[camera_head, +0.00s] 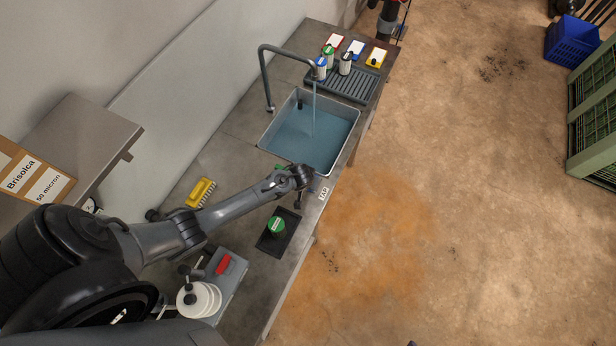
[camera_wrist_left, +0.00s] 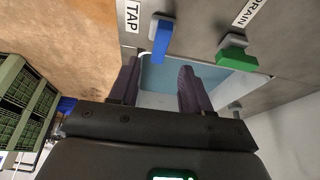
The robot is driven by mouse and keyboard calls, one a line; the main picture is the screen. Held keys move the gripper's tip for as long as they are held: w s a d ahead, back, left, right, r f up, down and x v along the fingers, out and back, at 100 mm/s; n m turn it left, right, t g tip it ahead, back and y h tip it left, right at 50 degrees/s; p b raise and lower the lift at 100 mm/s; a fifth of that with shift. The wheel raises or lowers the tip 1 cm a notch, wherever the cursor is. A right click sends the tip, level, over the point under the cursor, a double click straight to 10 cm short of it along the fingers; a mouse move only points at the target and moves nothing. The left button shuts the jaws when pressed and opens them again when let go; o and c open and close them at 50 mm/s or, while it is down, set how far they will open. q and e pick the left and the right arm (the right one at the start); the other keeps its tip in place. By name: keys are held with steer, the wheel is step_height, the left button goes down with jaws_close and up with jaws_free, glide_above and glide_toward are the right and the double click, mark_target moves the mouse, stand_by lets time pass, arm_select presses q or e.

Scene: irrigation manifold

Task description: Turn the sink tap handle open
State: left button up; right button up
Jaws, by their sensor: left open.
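The blue tap handle (camera_wrist_left: 160,40) shows in the left wrist view beside the TAP label (camera_wrist_left: 132,14). My left gripper (camera_wrist_left: 158,78) is open, its two fingers pointing toward the handle, which lies just beyond the tips and roughly between them. I cannot tell whether a finger touches it. In the head view my left gripper (camera_head: 298,194) is over the counter at the sink's near end, and the arm hides most of the handle. The sink (camera_head: 350,142) holds bluish water, and a thin pale stream falls from the grey spout (camera_head: 285,48). My right gripper is out of view.
A green handle (camera_wrist_left: 236,55) sits near the DRAIN label (camera_wrist_left: 250,12). Bottles stand beyond the sink. Open floor lies right.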

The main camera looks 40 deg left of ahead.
arm_select(q)
steer(key=shift+v, duration=1.9)
steer(key=s+d+f+g+p, duration=0.1)
steer(key=s+d+f, duration=0.15)
steer(key=s, duration=0.45)
steer(key=s+d+r+h+p, duration=0.1)
steer(key=s+d+r+p, duration=0.1)
steer(key=s+d+r, duration=0.45)
steer(key=s+r+m, duration=0.2)
steer(key=s+r, duration=0.1)
steer(key=r, duration=0.7)
steer(key=s+r+m, duration=0.3)
steer(key=r, duration=0.7)
steer(key=shift+s+d+r+m+h, duration=0.2)
steer(key=shift+d+r+m+h, duration=0.05)
steer(key=shift+r+m+h, duration=0.05)
